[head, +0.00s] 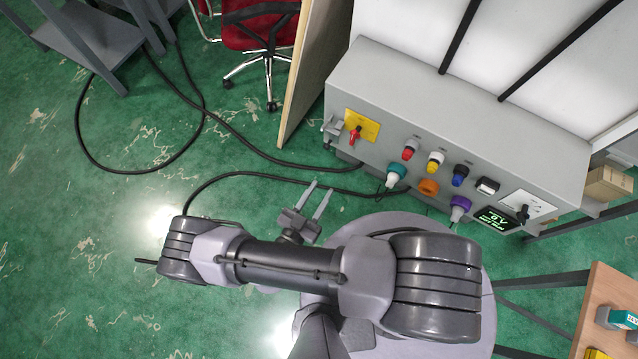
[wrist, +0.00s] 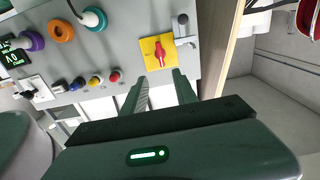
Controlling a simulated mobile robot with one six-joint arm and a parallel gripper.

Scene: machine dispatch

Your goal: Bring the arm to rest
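My gripper (head: 318,198) is in the middle of the head view, at the end of my bent arm, with its two fingers pointing up towards the grey machine panel (head: 450,125). The fingers stand apart with nothing between them. In the wrist view my gripper (wrist: 160,88) also shows open and empty, with the panel (wrist: 125,50) beyond its fingertips. The fingers appear apart from the panel. A red rotary switch on a yellow plate (wrist: 158,50) lies just beyond the fingertips in that view.
The panel carries a teal plug (head: 397,174), an orange socket (head: 428,187), a purple plug (head: 460,207) and several coloured caps. Black cables lie on the green floor (head: 60,220). A wooden board (head: 305,70) and red chair (head: 255,25) stand behind. A wooden table (head: 605,285) is right.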

